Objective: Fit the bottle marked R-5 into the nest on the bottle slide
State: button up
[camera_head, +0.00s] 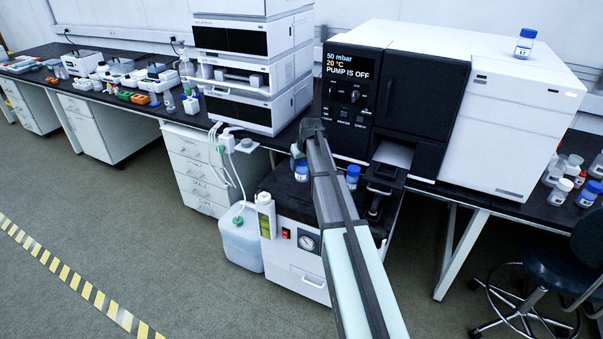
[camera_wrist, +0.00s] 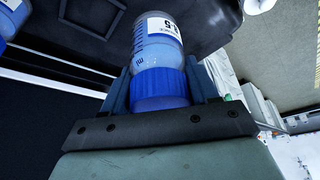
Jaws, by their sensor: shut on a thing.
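My gripper (camera_wrist: 160,95) is shut on a clear bottle with a blue cap (camera_wrist: 160,85), gripped around the cap. Its white label (camera_wrist: 162,27) appears inverted and partly cut off; a 5 can be made out. In the head view my gripper (camera_head: 299,158) is mostly hidden behind my arm, with the blue-capped bottle (camera_head: 302,172) below it, over the black-topped cabinet. I cannot tell whether the bottle touches the top. A dark slide-like part (camera_head: 383,182) juts out below the instrument, right of my arm. Its nest cannot be made out.
Another blue-capped bottle (camera_head: 352,177) stands just right of my arm. The instrument (camera_head: 345,90), reading PUMP IS OFF, is behind. A stacked white unit (camera_head: 252,60) stands left. Several bottles crowd the right bench. A white-capped container (camera_head: 265,210) stands at the cabinet's left front.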

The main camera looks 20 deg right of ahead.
jog(key=r, duration=0.3)
jog(key=shift+d, duration=0.25)
jog(key=s+d+r+m, duration=0.1)
jog(key=s+d+r, duration=0.2)
jog(key=d, duration=0.6)
jog(key=s+d+r, duration=0.3)
jog(key=s+d, duration=0.1)
jog(key=d, duration=0.4)
jog(key=s+d+r+m, duration=0.1)
jog(key=s+d+r, duration=0.2)
jog(key=d, duration=0.6)
jog(key=shift+n, duration=0.5)
jog(key=shift+s+d+f, duration=0.15)
jog(key=shift+d+f, duration=0.55)
jog(key=shift+f, duration=0.75)
jog(key=shift+s+d+f, duration=0.1)
jog(key=shift+d+f, duration=0.65)
jog(key=shift+f, duration=0.65)
jog(key=shift+s+d+f, duration=0.15)
jog(key=shift+d+f, duration=0.55)
jog(key=shift+f, duration=0.75)
jog(key=shift+f, duration=0.35)
jog(key=o, duration=1.3)
